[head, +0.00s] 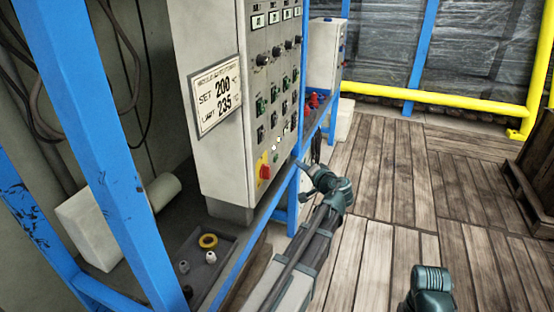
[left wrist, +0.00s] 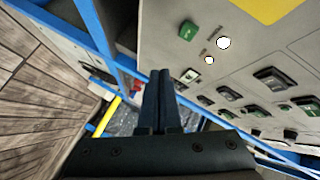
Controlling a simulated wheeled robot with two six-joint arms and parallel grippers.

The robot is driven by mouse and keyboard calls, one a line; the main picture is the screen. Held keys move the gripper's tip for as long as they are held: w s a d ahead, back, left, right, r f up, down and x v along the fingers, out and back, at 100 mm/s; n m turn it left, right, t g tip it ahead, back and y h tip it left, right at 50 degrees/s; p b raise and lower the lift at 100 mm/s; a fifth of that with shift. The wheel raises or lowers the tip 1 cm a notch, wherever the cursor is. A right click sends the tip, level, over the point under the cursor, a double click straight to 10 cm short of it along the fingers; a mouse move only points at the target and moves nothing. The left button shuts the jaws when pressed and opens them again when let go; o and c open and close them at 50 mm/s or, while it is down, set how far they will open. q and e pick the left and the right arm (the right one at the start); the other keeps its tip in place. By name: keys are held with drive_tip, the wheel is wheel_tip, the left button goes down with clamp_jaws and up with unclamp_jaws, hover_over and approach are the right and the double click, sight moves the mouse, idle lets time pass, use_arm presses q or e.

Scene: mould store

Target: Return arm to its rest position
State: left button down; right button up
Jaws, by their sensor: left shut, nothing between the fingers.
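My left arm (head: 328,192) reaches up from the bottom of the head view. Its gripper (head: 300,165) is small there, beside the lower right edge of a grey control cabinet (head: 215,165). In the left wrist view the two dark fingers of the left gripper (left wrist: 159,80) lie together, with nothing between them. The cabinet face (left wrist: 175,40) with its buttons and switches fills the upper right of that view. A teal part of my right arm (head: 430,285) shows at the bottom of the head view; its gripper is out of the picture.
Blue posts (head: 95,140) frame the bench. The wooden floor (head: 390,190) is open to the right.

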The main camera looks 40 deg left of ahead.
idle(0.6)
use_arm(q)
drive_tip(key=s+d+r+m+g+h+p, duration=0.1)
drive_tip(key=s+d+r+g+h+p, duration=0.1)
drive_tip(key=s+d+p, duration=0.6)
drive_tip(key=s+d+r+m+g+h+p, duration=0.1)
drive_tip(key=s+d+r+g+h+p, duration=0.2)
drive_tip(key=d, duration=1.2)
drive_tip(key=s+d+r+m+g+h+p, duration=0.2)
drive_tip(key=s+d+h+p, duration=0.5)
drive_tip(key=s+d+p, duration=0.4)
drive_tip(key=s+r+g+p, duration=0.1)
drive_tip(key=s+r+p, duration=0.1)
drive_tip(key=s+p, duration=0.2)
drive_tip(key=shift+s+d, duration=0.4)
